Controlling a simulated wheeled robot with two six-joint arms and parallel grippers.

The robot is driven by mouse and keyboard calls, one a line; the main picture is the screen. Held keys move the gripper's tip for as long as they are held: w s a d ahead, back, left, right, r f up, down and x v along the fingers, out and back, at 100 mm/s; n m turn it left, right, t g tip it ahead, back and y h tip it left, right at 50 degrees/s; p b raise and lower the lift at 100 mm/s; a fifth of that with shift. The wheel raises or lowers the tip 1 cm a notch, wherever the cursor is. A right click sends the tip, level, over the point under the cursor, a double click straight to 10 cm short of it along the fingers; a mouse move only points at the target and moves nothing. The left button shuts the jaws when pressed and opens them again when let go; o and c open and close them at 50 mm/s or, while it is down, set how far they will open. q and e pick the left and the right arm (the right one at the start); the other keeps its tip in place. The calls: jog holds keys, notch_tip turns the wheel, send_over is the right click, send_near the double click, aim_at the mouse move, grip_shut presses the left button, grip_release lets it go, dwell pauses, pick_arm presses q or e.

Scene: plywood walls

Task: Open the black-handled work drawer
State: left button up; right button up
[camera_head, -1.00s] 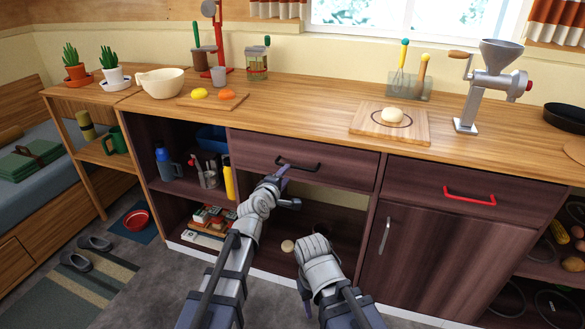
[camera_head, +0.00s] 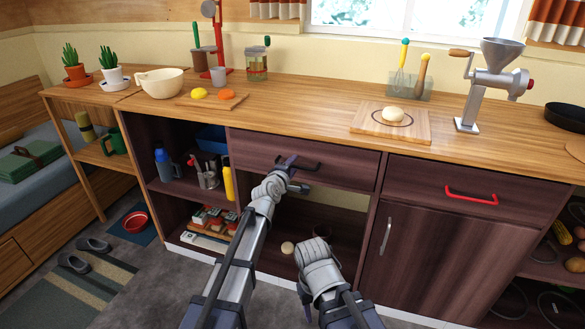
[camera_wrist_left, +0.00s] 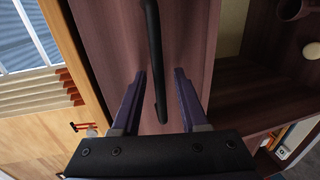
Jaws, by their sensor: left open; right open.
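The work drawer (camera_head: 345,163) has a dark wood front and is shut under the countertop. Its black handle (camera_head: 312,167) is a bar; my left gripper hides its left end in the head view. My left gripper (camera_head: 290,165) is open at the handle's left part. In the left wrist view the black handle (camera_wrist_left: 155,60) runs between the two open fingers (camera_wrist_left: 160,100), with space on either side, and neither finger visibly touches it. My right gripper (camera_head: 322,238) is low in front of the open shelf; its fingers are mostly hidden by its wrist.
A second drawer with a red handle (camera_head: 470,196) is to the right, above a cupboard door (camera_head: 400,255). Open shelves at left hold a blue bottle (camera_head: 164,165) and a yellow bottle (camera_head: 228,183). A board with dough (camera_head: 392,116) lies on the countertop.

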pick_arm(q)
jog(key=shift+c, duration=0.4)
grip_shut()
dwell(0.9)
